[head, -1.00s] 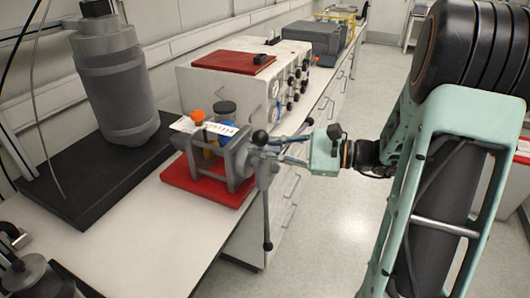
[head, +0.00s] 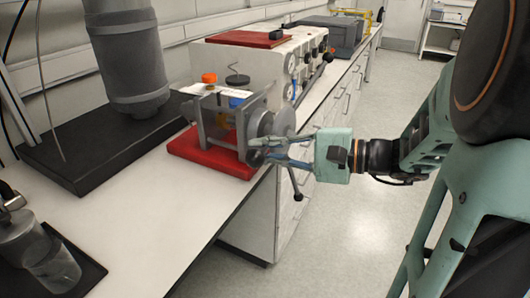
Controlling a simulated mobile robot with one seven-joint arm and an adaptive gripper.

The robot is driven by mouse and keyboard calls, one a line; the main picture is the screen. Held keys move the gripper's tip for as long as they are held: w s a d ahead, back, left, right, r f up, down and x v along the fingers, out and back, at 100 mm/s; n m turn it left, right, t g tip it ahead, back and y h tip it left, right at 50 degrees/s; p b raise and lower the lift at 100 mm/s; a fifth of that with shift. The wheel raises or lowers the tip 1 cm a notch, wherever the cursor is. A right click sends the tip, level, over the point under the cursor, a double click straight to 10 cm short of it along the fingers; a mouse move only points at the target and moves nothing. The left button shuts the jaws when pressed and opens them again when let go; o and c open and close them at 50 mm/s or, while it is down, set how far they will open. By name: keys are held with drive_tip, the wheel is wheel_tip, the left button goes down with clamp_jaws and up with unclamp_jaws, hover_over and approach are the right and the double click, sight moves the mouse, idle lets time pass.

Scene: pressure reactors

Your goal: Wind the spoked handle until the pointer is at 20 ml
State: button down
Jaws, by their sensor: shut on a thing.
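The spoked handle (head: 269,126) is on the near right end of a grey metal press frame (head: 215,123) on a red base (head: 196,154). One ball-ended spoke points up and right, and another points down past the bench edge. My gripper (head: 277,151) comes in from the right and is shut on the handle near its hub. Its fingers hide part of the handle, and I cannot tell which spoke is between them. A white card (head: 208,89) lies on top of the frame, perhaps the scale. The pointer and any ml marks are too small to read.
A white cabinet with knobs (head: 260,65) stands close behind the press. A grey cylinder (head: 126,55) stands on a black base (head: 101,143) at the left. A small vessel (head: 40,250) is at the front left. The floor (head: 340,230) right of the bench is clear.

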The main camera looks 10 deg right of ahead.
drive_tip(key=shift+s+a+f+n+b, duration=0.1)
drive_tip(key=shift+s+f+n+b, duration=0.05)
drive_tip(key=shift+f+b, duration=0.3)
drive_tip(key=shift+s+a+f+n+b, duration=0.1)
drive_tip(key=shift+f+n+b, duration=0.05)
drive_tip(key=shift+f+b, duration=0.2)
drive_tip(key=shift+f, duration=0.1)
drive_tip(key=c, duration=2)
unclamp_jaws()
drive_tip(key=shift+d, duration=0.1)
drive_tip(key=shift+o, duration=0.2)
drive_tip(key=v, duration=1.2)
drive_tip(key=shift+r, duration=0.2)
drive_tip(key=shift+s, duration=0.1)
